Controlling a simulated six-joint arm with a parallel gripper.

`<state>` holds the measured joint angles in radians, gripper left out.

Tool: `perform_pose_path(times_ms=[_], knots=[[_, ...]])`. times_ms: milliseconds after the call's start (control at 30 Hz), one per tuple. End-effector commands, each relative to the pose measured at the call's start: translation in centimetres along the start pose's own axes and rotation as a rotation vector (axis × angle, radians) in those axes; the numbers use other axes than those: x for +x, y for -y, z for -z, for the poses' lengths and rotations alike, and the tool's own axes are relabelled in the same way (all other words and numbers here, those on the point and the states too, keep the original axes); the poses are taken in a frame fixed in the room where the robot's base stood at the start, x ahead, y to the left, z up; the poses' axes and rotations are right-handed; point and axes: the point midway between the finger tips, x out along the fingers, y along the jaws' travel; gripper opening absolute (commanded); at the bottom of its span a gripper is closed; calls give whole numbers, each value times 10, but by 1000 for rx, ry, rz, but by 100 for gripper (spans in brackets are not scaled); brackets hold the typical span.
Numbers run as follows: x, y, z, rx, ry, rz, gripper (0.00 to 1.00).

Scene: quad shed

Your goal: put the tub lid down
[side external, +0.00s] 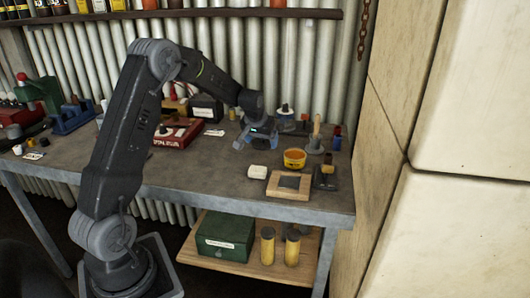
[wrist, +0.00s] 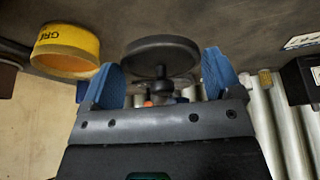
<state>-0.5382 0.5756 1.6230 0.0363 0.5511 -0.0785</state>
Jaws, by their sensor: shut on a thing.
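My gripper (side external: 257,141) is over the bench, left of and behind the yellow tub (side external: 294,158). In the wrist view its two blue fingers (wrist: 162,78) stand on either side of the tub lid (wrist: 160,50), a dark round disc with a knob on a short stem. My gripper is shut on the lid. The yellow tub also shows in the wrist view (wrist: 68,48), beside the fingers and apart from them, with black lettering on its wall. I cannot make out the lid in the side view, or tell its height over the bench.
A white block (side external: 257,172) and a wooden-framed plate (side external: 288,185) lie in front of the tub. A brush-like tool (side external: 326,172) stands to its right. A red box (side external: 178,133) lies to the left. Bare bench top (side external: 215,170) is free at front left of my gripper.

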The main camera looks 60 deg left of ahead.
Motion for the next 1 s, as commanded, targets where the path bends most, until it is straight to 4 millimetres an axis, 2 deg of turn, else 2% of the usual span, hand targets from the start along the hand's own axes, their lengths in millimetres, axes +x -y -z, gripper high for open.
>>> perform_pose_path(times_ms=[100, 267, 500, 1000], knots=[[7, -10, 1, 1, 0, 0, 63], [16, -12, -2, 0, 1, 1, 63], [45, -11, -14, 0, 1, 0, 63], [52, -11, -17, 0, 1, 0, 63]])
